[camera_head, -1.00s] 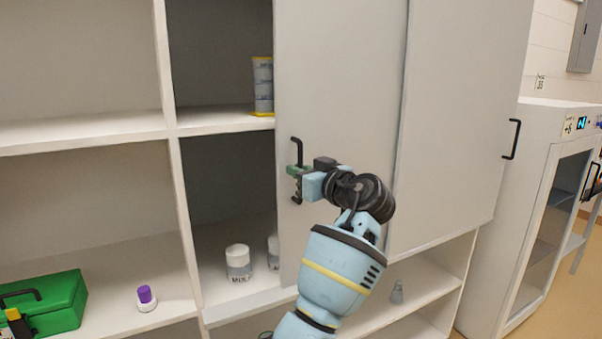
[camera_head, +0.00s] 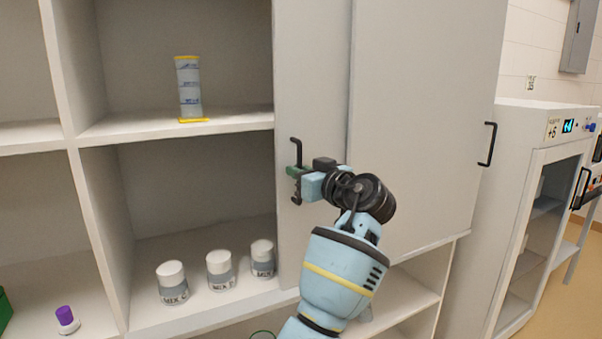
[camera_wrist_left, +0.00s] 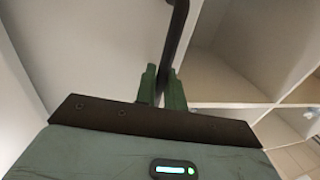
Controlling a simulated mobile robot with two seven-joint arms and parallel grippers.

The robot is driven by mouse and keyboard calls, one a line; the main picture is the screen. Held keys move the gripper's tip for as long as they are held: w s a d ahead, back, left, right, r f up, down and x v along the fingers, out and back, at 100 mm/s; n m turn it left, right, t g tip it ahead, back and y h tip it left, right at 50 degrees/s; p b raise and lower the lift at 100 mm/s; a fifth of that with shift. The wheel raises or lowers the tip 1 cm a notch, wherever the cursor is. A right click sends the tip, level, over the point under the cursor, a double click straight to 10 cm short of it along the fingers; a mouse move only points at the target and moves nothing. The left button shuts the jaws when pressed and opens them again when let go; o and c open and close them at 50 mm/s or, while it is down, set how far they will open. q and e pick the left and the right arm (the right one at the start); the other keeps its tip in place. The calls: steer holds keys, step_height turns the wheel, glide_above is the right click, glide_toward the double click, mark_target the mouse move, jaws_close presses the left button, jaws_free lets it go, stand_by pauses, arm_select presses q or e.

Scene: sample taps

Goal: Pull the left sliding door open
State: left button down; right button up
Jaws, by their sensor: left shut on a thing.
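The left sliding door (camera_head: 311,80) is a plain pale panel that overlaps the right sliding door (camera_head: 425,120). Its black bar handle (camera_head: 296,148) is upright near its left edge. My left gripper (camera_head: 295,171) is shut on this handle. In the left wrist view, the gripper's green fingers (camera_wrist_left: 162,88) sit on both sides of the black handle (camera_wrist_left: 175,40). The compartment left of the door is open to view. My right gripper is not in view.
The opened compartment holds several white jars, one of them a jar (camera_head: 219,270) in the middle, and a yellow-capped cylinder (camera_head: 188,88) above. A purple-capped bottle (camera_head: 67,320) stands at lower left. A white cabinet (camera_head: 520,210) stands at right.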

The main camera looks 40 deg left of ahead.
arm_select(q)
steer(key=shift+w+d, duration=0.1)
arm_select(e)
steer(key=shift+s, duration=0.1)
arm_select(q)
steer(key=c, duration=1.6)
jaws_free()
steer(key=shift+s+d+b, duration=0.25)
steer(key=shift+d, duration=1.05)
steer(key=shift+s+d+b, duration=0.2)
steer(key=shift+s+d, duration=0.1)
steer(key=shift+d, duration=0.95)
steer(key=shift+s+d+b, duration=0.25)
steer(key=shift+d, duration=1.05)
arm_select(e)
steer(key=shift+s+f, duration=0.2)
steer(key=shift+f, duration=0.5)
